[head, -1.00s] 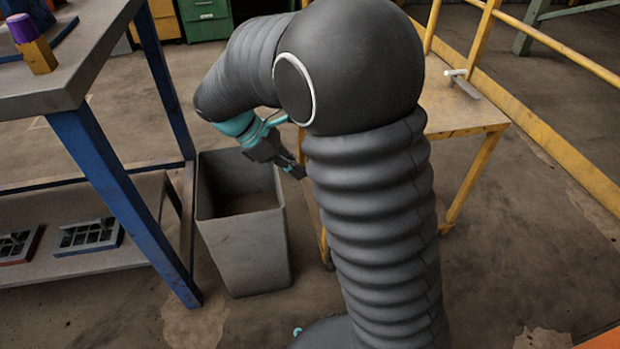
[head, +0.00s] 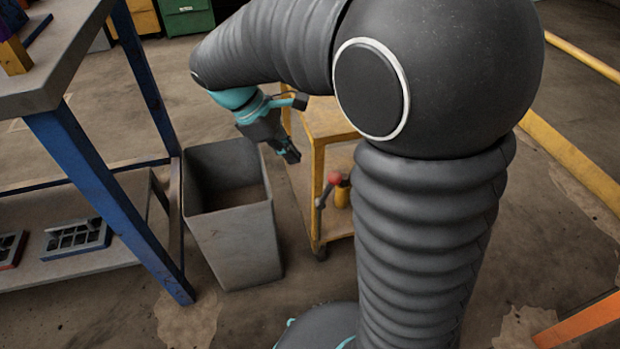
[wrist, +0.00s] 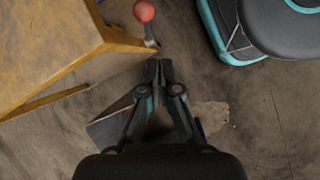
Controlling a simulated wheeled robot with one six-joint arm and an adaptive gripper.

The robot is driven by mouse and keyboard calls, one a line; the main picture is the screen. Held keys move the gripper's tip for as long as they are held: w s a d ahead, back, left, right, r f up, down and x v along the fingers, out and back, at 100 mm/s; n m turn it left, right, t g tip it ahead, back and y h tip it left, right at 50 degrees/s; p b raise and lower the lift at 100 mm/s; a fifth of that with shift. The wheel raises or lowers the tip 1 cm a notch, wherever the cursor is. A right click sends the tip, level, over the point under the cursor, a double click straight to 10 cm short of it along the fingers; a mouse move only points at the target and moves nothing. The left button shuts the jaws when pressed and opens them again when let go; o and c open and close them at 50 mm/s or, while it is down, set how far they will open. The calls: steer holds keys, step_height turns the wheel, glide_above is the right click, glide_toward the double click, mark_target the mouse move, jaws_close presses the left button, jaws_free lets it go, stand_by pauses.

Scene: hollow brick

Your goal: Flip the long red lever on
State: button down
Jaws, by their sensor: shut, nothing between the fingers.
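The lever has a red ball knob (head: 334,177) on a grey shaft and stands at the side of a yellow cart. Its knob also shows at the top of the wrist view (wrist: 144,11), with the shaft running down from it beside the cart's edge. My gripper (head: 292,156) is shut and empty, pointing down, up and left of the knob in the head view. In the wrist view my gripper's fingertips (wrist: 159,66) are together, just below the lever's shaft in the picture and apart from the knob. My arm hides part of the cart in the head view.
The yellow cart (head: 322,118) stands right of a grey bin (head: 240,245). A blue-legged workbench (head: 95,165) with a lower shelf is at the left. A yellow cylinder (head: 342,194) is near the lever. Bare floor lies in front of the bin.

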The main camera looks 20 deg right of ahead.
steer(key=s+d+r+m+t+y, duration=0.2)
steer(key=s+m+t, duration=0.1)
steer(key=s+m, duration=0.3)
steer(key=s+d+r+m+t+y, duration=0.2)
steer(key=s+m, duration=0.4)
steer(key=s, duration=0.3)
steer(key=shift+s+d+m+t+y, duration=0.4)
steer(key=shift+t+y, duration=0.4)
steer(key=shift+t, duration=0.2)
